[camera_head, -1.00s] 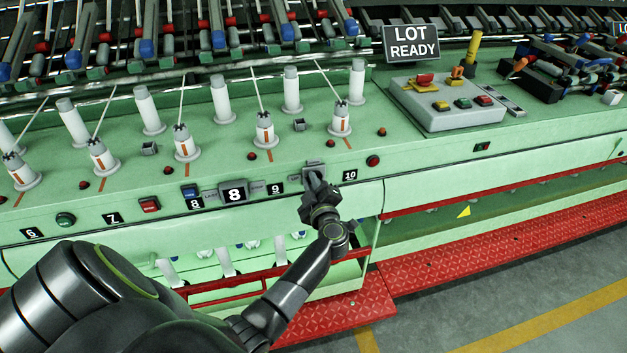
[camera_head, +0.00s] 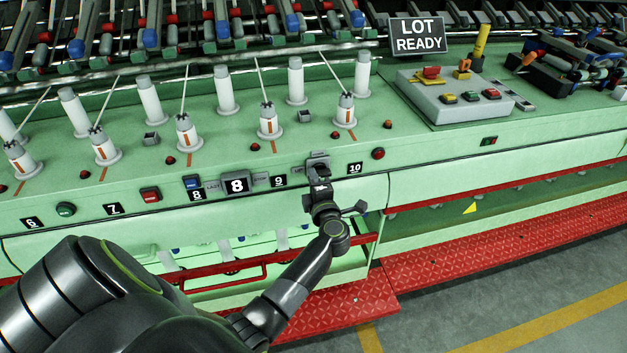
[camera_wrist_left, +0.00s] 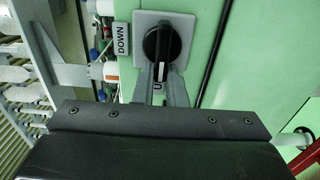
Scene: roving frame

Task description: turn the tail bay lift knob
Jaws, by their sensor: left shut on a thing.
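The lift knob (camera_wrist_left: 160,42) is a round black rotary knob with a pale pointer line, on a grey square plate (camera_wrist_left: 182,22) with a DOWN label (camera_wrist_left: 122,40) to its left in the left wrist view. Its pointer points down the picture, toward my gripper. In the head view, the plate (camera_head: 318,157) sits on the green front panel between numbers 9 and 10, and my gripper largely hides the knob. My left gripper (camera_head: 320,178) is at the knob; in the left wrist view its two fingers (camera_wrist_left: 162,82) are closed on the knob's lower part. My right gripper is not in view.
A grey control box (camera_head: 455,98) with coloured buttons and a LOT READY sign (camera_head: 418,35) stand to the right. White bobbins (camera_head: 225,90) line the green deck behind.

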